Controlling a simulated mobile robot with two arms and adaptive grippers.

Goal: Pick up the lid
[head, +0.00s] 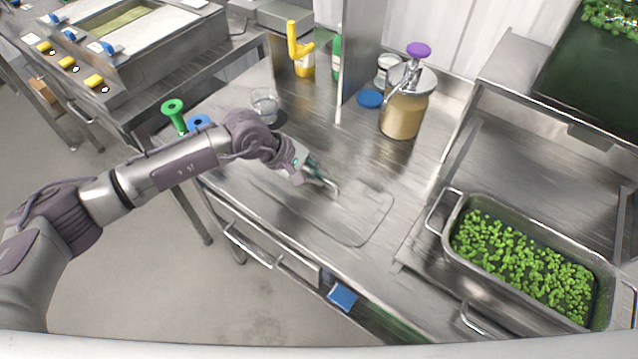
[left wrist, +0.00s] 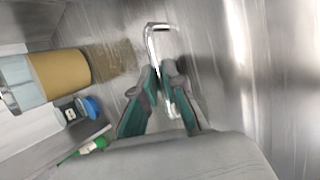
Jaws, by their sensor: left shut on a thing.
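The lid (head: 362,218) is a flat steel rectangle with rounded corners on the steel counter. It blends with the counter, and I cannot tell whether it is lifted or flush. My left gripper (head: 328,187) is over the lid's left part and is shut on its thin metal handle. In the left wrist view the teal-and-grey fingers (left wrist: 166,72) close around the chrome handle (left wrist: 151,38), which sticks out past the tips. The part of the handle between the fingers is hidden. My right gripper is in neither view.
A pump jar (head: 402,115) with tan contents stands behind the lid, beside a blue disc (head: 370,98). A deep steel pan (head: 452,205) of green pieces sits to the right. A clear glass (head: 264,104) stands behind my arm. The counter in front of the lid is clear.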

